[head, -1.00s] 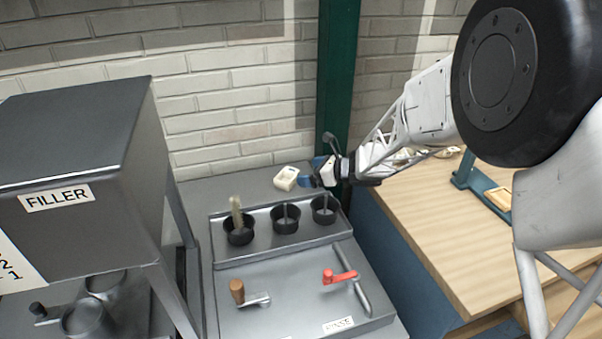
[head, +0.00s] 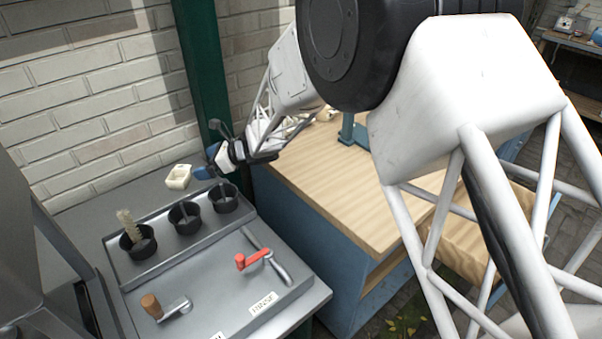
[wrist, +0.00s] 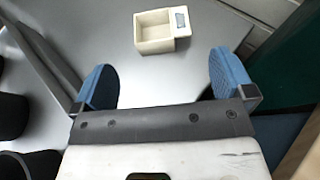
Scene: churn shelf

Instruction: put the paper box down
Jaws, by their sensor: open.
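The paper box (head: 178,177) is a small cream, open-topped box. It stands upright on the grey metal counter behind the row of black cups, near the brick wall. In the wrist view the box (wrist: 157,32) lies beyond my blue fingertips, apart from them, with a small grey patch on its right side. My gripper (head: 207,164) is just right of the box in the head view. In the wrist view my gripper (wrist: 166,80) is open, with nothing between its fingers.
Several black cups (head: 186,218) stand in a tray in front of the box, one holding a brush (head: 127,226). A red-handled tap (head: 252,259) and a brown-knobbed lever (head: 152,306) are nearer. A green post (head: 203,70) rises behind my gripper. A wooden bench (head: 340,190) stands right.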

